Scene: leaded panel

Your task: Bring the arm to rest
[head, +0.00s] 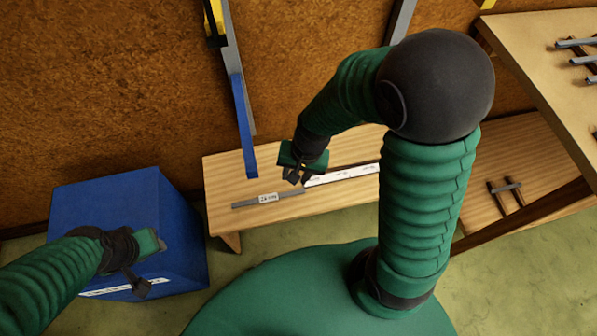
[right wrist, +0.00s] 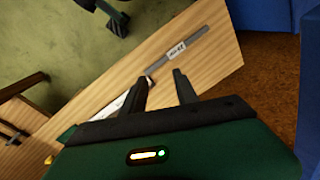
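My right gripper (head: 294,180) hangs above the low wooden bench (head: 225,172), its arm bent over from the right. In the right wrist view its two dark fingers (right wrist: 160,76) stand apart with nothing between them. A grey bar with a white label (head: 248,203) lies on the bench to the left of this gripper; it also shows beyond the fingertips in the right wrist view (right wrist: 198,38). My left gripper (head: 138,286) is in front of the blue box (head: 95,205); its fingers are too small to read.
A white strip (head: 345,174) lies on the bench, partly hidden by a finger in the right wrist view. A long blue bar (head: 243,125) rises at the bench's left. A table (head: 545,75) with grey bars (head: 578,60) and a lower shelf (head: 520,155) stand at the right.

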